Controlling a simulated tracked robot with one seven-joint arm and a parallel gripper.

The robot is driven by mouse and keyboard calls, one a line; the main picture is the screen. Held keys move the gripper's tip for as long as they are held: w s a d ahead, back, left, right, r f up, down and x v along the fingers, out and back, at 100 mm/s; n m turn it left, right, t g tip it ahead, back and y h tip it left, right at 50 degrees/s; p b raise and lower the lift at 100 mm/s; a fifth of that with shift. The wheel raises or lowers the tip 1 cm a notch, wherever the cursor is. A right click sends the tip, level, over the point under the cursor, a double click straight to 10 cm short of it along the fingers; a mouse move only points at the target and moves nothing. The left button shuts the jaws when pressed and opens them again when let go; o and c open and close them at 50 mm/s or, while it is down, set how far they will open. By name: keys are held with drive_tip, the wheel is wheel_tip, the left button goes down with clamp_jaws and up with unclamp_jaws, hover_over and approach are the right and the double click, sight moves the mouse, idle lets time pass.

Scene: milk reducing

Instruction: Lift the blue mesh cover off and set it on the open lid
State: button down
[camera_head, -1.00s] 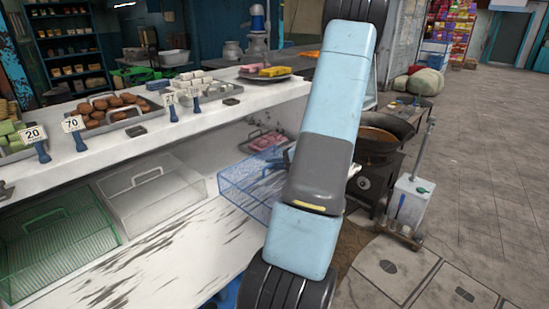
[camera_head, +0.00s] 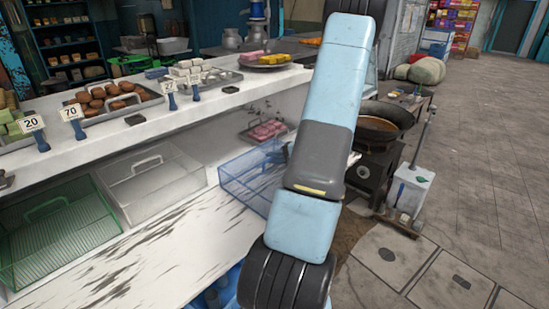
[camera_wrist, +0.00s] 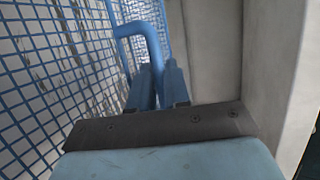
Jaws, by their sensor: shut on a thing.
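The blue mesh cover (camera_head: 245,182) is a box of blue wire mesh at the right end of the lower white shelf. In the head view my arm hides its right part. In the wrist view its mesh (camera_wrist: 45,85) fills the left side, and its blue handle (camera_wrist: 140,32) bends down to my gripper (camera_wrist: 158,85). My gripper's two blue fingers are close together, shut on the handle. In the head view the fingers are mostly hidden behind my arm. I cannot make out the open lid.
A white mesh cover (camera_head: 150,180) and a green mesh cover (camera_head: 60,235) stand to the left on the shelf. A tray of pink sweets (camera_head: 265,131) lies behind the blue cover. A pale wall face (camera_wrist: 213,50) is close on the right in the wrist view.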

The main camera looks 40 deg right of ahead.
drive_tip(key=shift+f, duration=0.1)
drive_tip(key=c, duration=1)
unclamp_jaws()
drive_tip(key=shift+s, duration=0.1)
drive_tip(key=v, duration=1.3)
drive_tip(key=shift+s+d, duration=0.1)
drive_tip(key=shift+s, duration=0.15)
